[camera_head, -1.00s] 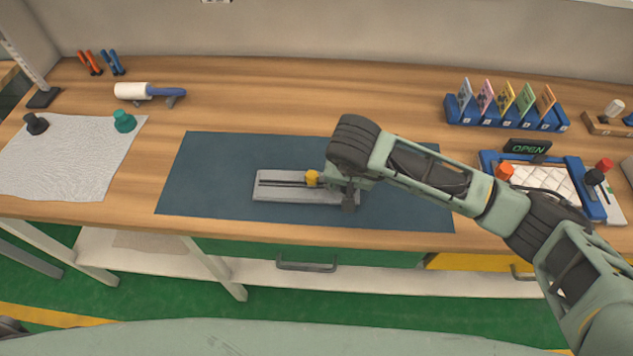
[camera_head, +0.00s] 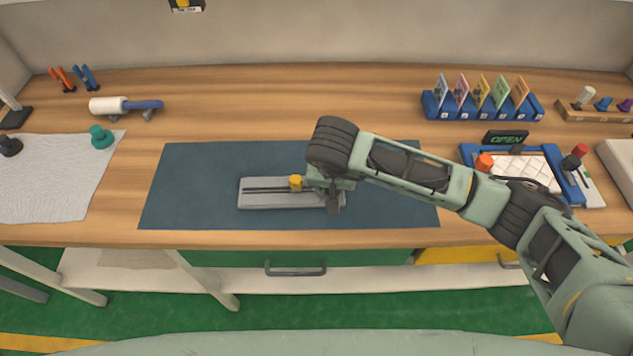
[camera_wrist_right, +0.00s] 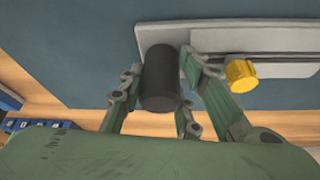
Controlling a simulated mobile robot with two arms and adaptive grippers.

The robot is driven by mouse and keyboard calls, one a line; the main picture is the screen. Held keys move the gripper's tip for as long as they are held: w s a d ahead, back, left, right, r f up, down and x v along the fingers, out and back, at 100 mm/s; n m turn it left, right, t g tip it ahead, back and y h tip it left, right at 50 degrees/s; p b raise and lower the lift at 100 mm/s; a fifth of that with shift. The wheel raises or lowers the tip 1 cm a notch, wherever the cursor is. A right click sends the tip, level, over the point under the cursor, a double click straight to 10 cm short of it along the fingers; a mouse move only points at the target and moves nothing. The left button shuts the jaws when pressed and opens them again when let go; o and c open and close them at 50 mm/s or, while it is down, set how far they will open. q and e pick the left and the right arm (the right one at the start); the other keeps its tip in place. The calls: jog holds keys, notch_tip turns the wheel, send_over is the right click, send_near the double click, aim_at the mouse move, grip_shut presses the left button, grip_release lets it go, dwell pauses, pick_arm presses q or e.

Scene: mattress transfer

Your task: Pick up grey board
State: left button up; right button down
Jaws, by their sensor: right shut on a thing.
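The grey board (camera_head: 270,203) lies flat on the dark blue mat (camera_head: 185,200) in the head view. It has a dark slot along it and a yellow knob (camera_head: 296,183). My right gripper (camera_head: 333,192) is over the board's right end and hides part of it. In the right wrist view the board (camera_wrist_right: 225,42) lies under the fingers, with the yellow knob (camera_wrist_right: 241,75) to the right. There my right gripper (camera_wrist_right: 165,72) is shut on a black cylinder (camera_wrist_right: 162,80) at the board's end, one finger on each side. My left gripper is not in view.
A blue card rack (camera_head: 480,112) stands at the back right. A blue tray (camera_head: 470,155) with an OPEN sign behind it is at the right. A white roller (camera_head: 108,106) and a grey cloth (camera_head: 45,180) are at the left. The mat's left part is clear.

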jog(key=shift+w+r, duration=0.1)
jog(key=shift+r, duration=0.4)
jog(key=r, duration=0.1)
jog(key=r+b, duration=0.1)
jog(key=d+r+b, duration=0.1)
jog(key=shift+s+r, duration=0.25)
jog(key=s+d+r+b, duration=0.3)
jog(key=s+d+r, duration=0.3)
jog(key=d, duration=0.2)
jog(key=shift+s+d+r, duration=0.25)
jog(key=shift+r, duration=0.05)
jog(key=shift+w+a, duration=0.1)
jog(key=shift+a, duration=0.05)
jog(key=shift+w+a+b, duration=0.7)
jog(key=shift+w+a, duration=0.4)
jog(key=shift+a, duration=0.5)
jog(key=shift+w+a+b, duration=0.75)
jog(key=shift+w+a, duration=0.4)
jog(key=shift+a, duration=0.4)
jog(key=shift+w+a+b, duration=0.7)
jog(key=shift+w+a, duration=0.4)
jog(key=shift+a, duration=0.5)
jog(key=shift+f, duration=0.25)
